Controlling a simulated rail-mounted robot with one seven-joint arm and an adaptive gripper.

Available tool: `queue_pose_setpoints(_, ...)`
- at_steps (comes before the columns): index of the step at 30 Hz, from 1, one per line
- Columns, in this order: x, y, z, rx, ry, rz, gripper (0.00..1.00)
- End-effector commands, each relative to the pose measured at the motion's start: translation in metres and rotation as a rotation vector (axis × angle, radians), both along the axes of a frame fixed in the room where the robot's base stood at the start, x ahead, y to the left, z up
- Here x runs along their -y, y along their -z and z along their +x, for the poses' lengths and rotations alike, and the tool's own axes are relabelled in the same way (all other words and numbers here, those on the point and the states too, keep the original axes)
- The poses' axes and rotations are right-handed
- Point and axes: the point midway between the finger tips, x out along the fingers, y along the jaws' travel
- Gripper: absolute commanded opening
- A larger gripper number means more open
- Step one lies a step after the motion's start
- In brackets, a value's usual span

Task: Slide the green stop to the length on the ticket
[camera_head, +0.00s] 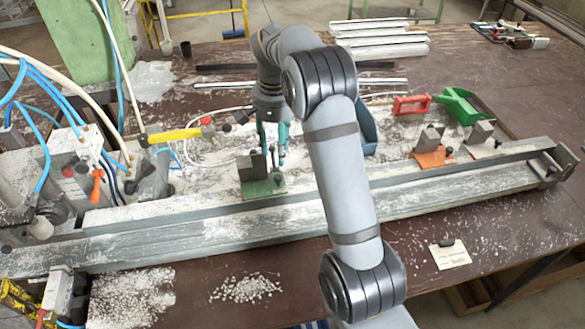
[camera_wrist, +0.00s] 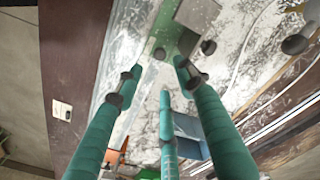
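The green stop (camera_head: 262,186), with a grey upright block and a dark knob, sits on the long grey rail (camera_head: 330,208) left of the picture's middle. My gripper (camera_head: 273,155) points down right by the stop, its teal fingers spread with nothing visible between them. In the wrist view the fingers (camera_wrist: 158,88) stand apart and part of the green stop (camera_wrist: 176,38) shows past their tips. Whether a fingertip touches it I cannot tell. The ticket (camera_head: 451,256) lies on the table in front of the rail, under a small dark weight; its writing is unreadable.
An orange stop (camera_head: 434,158) and a grey block (camera_head: 482,133) stand farther right along the rail. Behind are a red frame (camera_head: 411,105), a green bin (camera_head: 460,105) and a blue bin (camera_head: 367,130). Hoses and a machine crowd the left. White chips (camera_head: 245,289) lie in front.

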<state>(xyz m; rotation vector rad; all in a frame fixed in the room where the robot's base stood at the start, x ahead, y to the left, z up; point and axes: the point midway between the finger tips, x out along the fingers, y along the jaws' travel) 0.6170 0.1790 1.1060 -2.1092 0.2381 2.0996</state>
Motion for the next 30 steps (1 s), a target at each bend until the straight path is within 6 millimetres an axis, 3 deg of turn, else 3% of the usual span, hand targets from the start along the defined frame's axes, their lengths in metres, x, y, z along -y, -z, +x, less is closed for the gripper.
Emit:
queue_pose_setpoints(12,0.0,0.072,-0.002,-0.008,0.003,0.001,0.39)
queue_pose_setpoints(16,0.0,0.088,-0.001,-0.007,0.005,0.002,0.39)
queue_pose_setpoints(30,0.0,0.098,-0.001,-0.004,0.005,0.002,0.36)
